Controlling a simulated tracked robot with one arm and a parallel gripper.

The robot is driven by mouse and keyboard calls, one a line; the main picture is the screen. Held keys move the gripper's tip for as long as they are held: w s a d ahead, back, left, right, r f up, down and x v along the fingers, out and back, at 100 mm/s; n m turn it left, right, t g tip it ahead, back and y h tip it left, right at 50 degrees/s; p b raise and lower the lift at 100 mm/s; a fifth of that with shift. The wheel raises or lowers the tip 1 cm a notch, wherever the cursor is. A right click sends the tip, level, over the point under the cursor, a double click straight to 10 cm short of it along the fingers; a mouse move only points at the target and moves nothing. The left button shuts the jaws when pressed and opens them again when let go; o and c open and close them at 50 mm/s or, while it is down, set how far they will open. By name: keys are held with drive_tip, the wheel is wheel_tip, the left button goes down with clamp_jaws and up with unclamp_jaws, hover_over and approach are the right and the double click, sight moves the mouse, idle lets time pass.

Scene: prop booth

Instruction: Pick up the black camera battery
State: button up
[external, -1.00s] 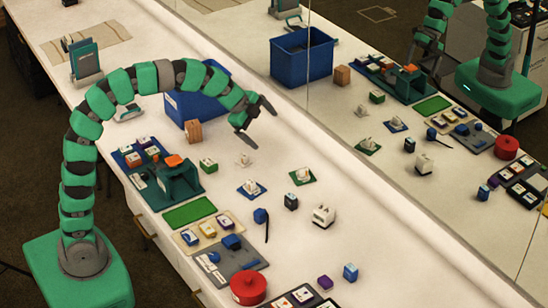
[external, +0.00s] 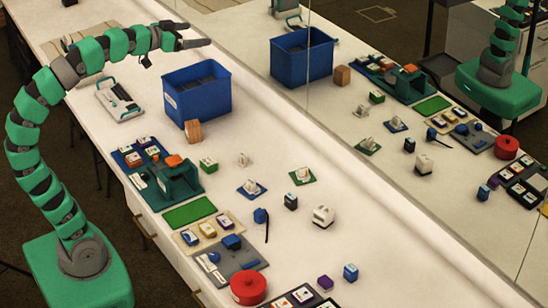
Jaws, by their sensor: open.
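A small black block with a pale mark (external: 290,201), which looks like the black camera battery, stands on the white table. It is right of centre, between a blue item with a cord and a white block. It is too small to read. My gripper (external: 195,34) is raised over the far left part of the table, above and behind the blue bin. Its fingers are spread and empty, pointing right, far from the black block.
A tall blue bin (external: 170,102) stands beside a wooden block (external: 192,131). Trays, a teal holder (external: 181,184) and a red round container (external: 248,289) line the near edge. Several small items lie mid-table. A mirror along the right side repeats the scene.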

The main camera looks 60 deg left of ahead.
sight(290, 195)
drive_tip(key=c, duration=1.1)
drive_tip(key=shift+c, duration=0.2)
drive_tip(key=shift+w, duration=0.1)
